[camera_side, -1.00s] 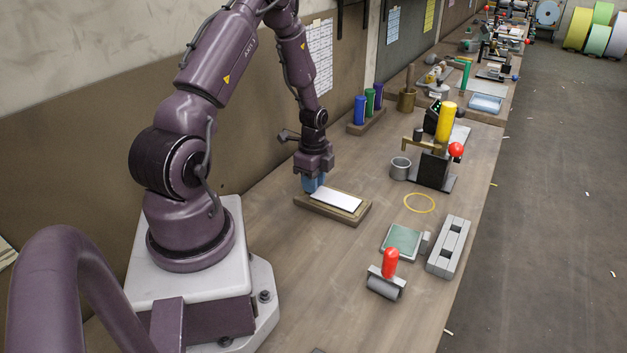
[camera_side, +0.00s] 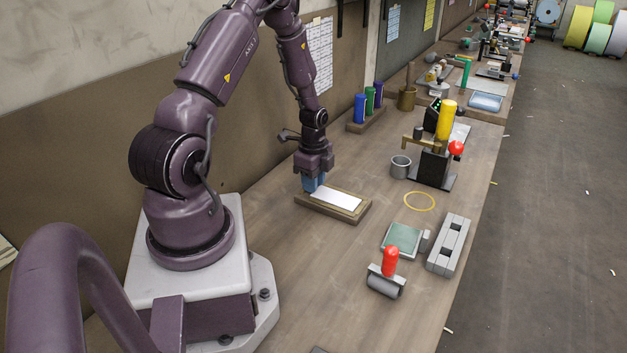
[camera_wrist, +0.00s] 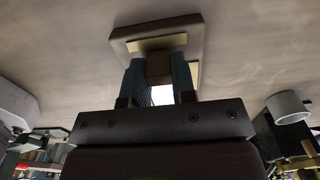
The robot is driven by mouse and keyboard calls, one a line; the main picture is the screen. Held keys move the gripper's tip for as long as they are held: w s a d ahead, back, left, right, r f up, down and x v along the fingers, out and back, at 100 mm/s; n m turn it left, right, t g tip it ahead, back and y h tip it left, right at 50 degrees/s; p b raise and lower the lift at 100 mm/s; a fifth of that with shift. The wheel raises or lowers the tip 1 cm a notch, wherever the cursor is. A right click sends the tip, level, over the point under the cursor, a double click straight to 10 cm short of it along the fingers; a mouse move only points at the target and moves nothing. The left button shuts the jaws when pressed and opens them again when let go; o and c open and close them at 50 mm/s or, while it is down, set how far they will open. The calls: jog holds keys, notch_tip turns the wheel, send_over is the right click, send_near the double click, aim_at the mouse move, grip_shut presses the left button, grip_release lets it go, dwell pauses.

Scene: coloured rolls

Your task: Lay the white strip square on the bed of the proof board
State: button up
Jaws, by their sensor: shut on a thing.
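The white strip (camera_side: 337,200) lies over the bed of the wooden proof board (camera_side: 360,216), its length running nearly along the board. My gripper (camera_side: 313,184), with blue fingers, is low at the strip's left end and shut on it. In the wrist view, my fingers (camera_wrist: 159,80) stand on either side of a small bright piece of the white strip (camera_wrist: 162,95). The proof board (camera_wrist: 125,32) shows beyond them, with cream parts of its bed. My fingers hide the strip's held end, and I cannot tell whether its underside touches the bed everywhere.
A yellow ring (camera_side: 419,202), a green pad (camera_side: 403,241) and a red-handled roller (camera_side: 387,279) lie nearer. Coloured rolls (camera_side: 369,101) stand behind. Bench around the board is clear.

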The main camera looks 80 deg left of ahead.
jog(key=o, duration=1.5)
jog(key=shift+c, duration=0.2)
jog(key=shift+r, duration=0.1)
jog(key=shift+r, duration=2.9)
